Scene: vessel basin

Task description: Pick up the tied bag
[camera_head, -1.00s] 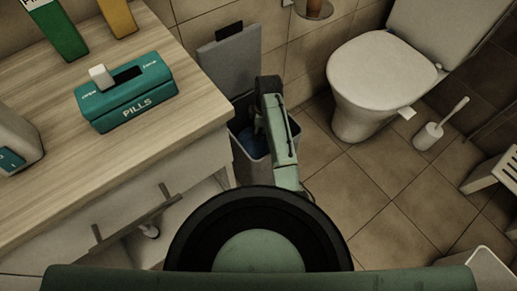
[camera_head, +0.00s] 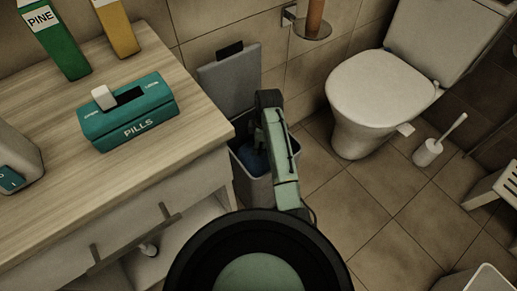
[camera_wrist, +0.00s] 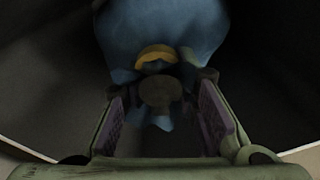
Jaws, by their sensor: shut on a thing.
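The tied bag (camera_wrist: 165,28) is blue, with a yellow tie (camera_wrist: 156,56) around its neck. It sits inside the grey bin, and a small blue part of it (camera_head: 253,160) shows in the head view beside my arm. My gripper (camera_wrist: 160,90) reaches down into the bin and is shut on the bag's gathered neck just below the tie in the wrist view. A dark round part of the neck lies between the two finger pads. In the head view my arm hides the fingers and most of the bag.
The bin (camera_head: 268,190) stands with its lid (camera_head: 230,85) raised against the tiled wall, close to the wooden counter (camera_head: 190,115). A teal pill box (camera_head: 128,113) is on the counter. The toilet (camera_head: 375,95) and brush (camera_head: 430,150) stand right, with free floor between.

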